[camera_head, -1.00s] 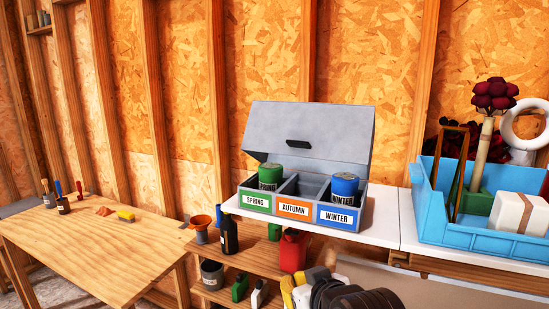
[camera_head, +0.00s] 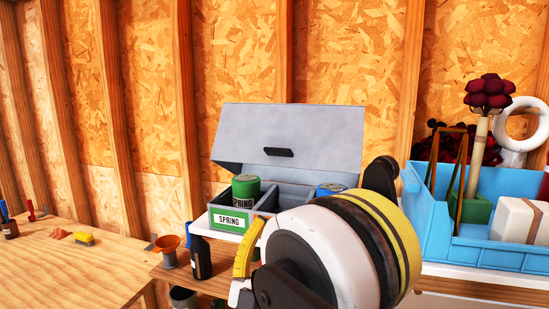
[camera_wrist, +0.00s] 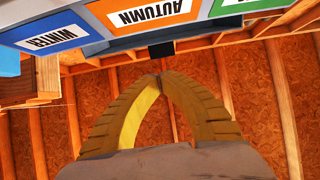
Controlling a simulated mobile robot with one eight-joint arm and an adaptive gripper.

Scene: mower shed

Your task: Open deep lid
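The grey lid (camera_head: 318,135) of the three-compartment box stands raised and tilted back in the head view, with a black handle (camera_head: 278,152) on its face. The box's green SPRING label (camera_head: 230,220) shows at the left. My arm hides the front of the other compartments there. In the wrist view, the AUTUMN label (camera_wrist: 153,12) and WINTER label (camera_wrist: 50,40) appear upside down at the top. My gripper (camera_wrist: 160,78) has its yellow fingers meeting at the tips, with nothing seen between them. A black block (camera_wrist: 161,49) lies just beyond the tips; I cannot tell contact.
A green can (camera_head: 246,189) and a partly hidden blue can (camera_head: 330,189) stand in the box. A blue crate (camera_head: 480,250) with a plant and white package is at right. A wooden table (camera_head: 70,265) is at left, with a dark bottle (camera_head: 199,256) beside it.

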